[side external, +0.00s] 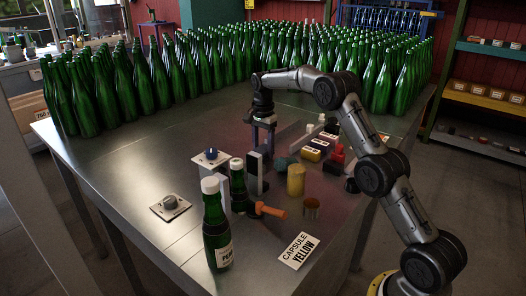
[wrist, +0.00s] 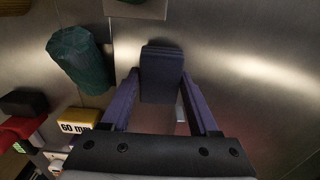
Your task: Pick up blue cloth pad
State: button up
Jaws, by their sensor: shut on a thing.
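The blue cloth pad (wrist: 161,62) looks like a dark slate-blue, ribbed block in the wrist view. It sits between the two purple-grey fingers of my gripper (wrist: 161,84), which are shut on it. In the side view my gripper (side external: 263,143) points down over the middle of the steel table, and I cannot clearly make out the pad there. How far the pad is above the table cannot be told.
A teal rumpled roll (wrist: 80,60) lies left of the pad. A yellow cylinder (side external: 296,180), an orange-handled tool (side external: 270,211), a labelled bottle (side external: 217,235) and a "CAPSULE YELLOW" card (side external: 300,250) are nearer. Many green bottles (side external: 290,50) fill the back. The front-left table is mostly clear.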

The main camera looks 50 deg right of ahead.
notch_tip(320, 180, up, 2)
jog(key=shift+r, duration=0.2)
jog(key=s+a+r, duration=0.2)
jog(key=s+r, duration=0.3)
jog(key=s, duration=0.1)
jog(key=s+a+r, duration=0.2)
jog(key=s+r, duration=0.2)
jog(key=s, duration=0.3)
jog(key=shift+a+r, duration=0.35)
jog(key=shift+a, duration=0.05)
jog(key=shift+s, duration=0.1)
